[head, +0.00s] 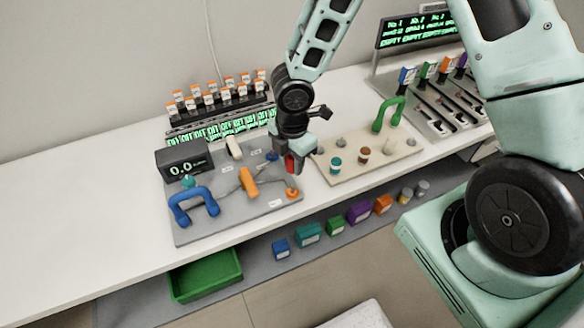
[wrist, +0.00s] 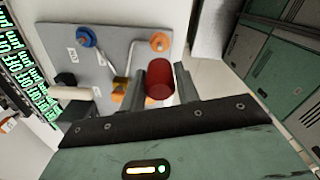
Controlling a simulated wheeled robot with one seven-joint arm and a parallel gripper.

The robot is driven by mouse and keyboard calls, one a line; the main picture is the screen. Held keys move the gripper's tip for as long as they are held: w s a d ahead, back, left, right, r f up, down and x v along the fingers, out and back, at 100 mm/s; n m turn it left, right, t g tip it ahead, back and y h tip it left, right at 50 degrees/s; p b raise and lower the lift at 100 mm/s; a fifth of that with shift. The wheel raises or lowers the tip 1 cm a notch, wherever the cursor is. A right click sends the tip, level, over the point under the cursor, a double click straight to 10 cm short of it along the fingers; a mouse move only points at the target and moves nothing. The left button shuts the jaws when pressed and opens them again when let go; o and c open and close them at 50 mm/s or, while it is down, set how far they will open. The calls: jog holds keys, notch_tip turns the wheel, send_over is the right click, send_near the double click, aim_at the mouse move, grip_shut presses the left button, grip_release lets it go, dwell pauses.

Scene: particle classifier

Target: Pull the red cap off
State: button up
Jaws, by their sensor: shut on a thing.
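The red cap (wrist: 159,82) is a small red cylinder between the two fingers of my gripper (wrist: 163,88) in the wrist view. My gripper is shut on it. In the head view the red cap (head: 290,163) shows at the tip of my gripper (head: 297,168), above the right edge of the grey panel (head: 220,223). What lies directly under the cap is hidden, so I cannot tell whether it is still seated on something.
The grey panel carries a blue handle (head: 194,205), an orange block (head: 249,182), an orange knob (head: 292,193) and a display (head: 183,160). A beige board (head: 350,166) with a green handle (head: 388,114) stands to the right. A green tray (head: 206,275) and several coloured boxes sit below.

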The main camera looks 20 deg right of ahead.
jog(key=shift+r, duration=0.15)
jog(key=shift+r+p, duration=2.15)
jog(key=shift+r, duration=0.15)
notch_tip(320, 180, up, 3)
jog(key=p, duration=0.3)
